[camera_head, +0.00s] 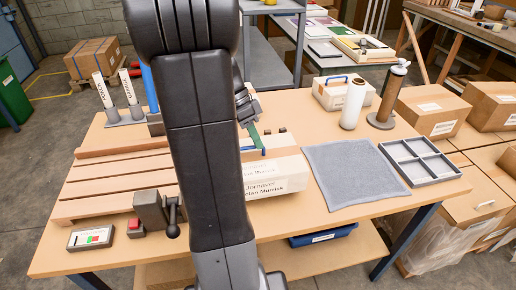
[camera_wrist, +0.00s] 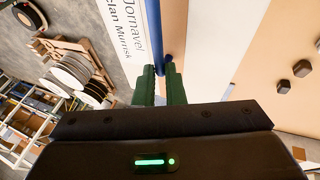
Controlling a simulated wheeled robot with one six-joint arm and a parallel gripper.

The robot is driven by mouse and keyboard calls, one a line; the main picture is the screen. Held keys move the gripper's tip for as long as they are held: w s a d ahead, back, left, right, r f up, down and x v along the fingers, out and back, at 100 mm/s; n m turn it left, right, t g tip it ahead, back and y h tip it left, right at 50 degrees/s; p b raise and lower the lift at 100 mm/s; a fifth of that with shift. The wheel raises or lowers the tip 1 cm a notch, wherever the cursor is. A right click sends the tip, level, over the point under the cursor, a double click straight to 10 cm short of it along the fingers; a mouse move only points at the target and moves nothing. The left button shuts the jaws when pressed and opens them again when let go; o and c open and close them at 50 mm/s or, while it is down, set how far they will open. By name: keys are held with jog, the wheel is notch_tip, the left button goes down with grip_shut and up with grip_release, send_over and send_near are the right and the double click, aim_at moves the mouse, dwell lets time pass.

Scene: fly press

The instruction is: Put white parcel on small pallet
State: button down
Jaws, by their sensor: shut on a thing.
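A white parcel (camera_head: 285,172) with a printed name label sits near the middle of the table, partly hidden behind my arm. It overlaps the right end of a low slatted wooden board (camera_head: 105,186); I cannot tell if it rests on it. My gripper (camera_head: 258,146) is over the parcel's top, its green fingers shut on a blue handle. In the wrist view my gripper (camera_wrist: 160,72) has the blue handle between its fingertips, with the parcel's labelled face (camera_wrist: 130,30) at left. A wooden pallet (camera_head: 92,78) with a carton stands on the floor at the back left.
A grey cloth (camera_head: 350,172) and a grey divided tray (camera_head: 421,161) lie on the right. Behind them stand a white case (camera_head: 332,91) with a blue handle and two cylinders. A lever block (camera_head: 150,213) and a button box (camera_head: 92,237) are at front left. Cartons (camera_head: 432,111) crowd the right.

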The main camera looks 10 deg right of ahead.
aim_at(259, 155)
jog(key=shift+f, duration=1.85)
jog(key=c, duration=1.5)
grip_release()
jog(key=v, duration=1.2)
jog(key=shift+s, duration=0.1)
jog(key=x, duration=1.2)
jog(key=shift+f, duration=0.1)
notch_tip(259, 155, up, 2)
jog(key=shift+r, duration=0.45)
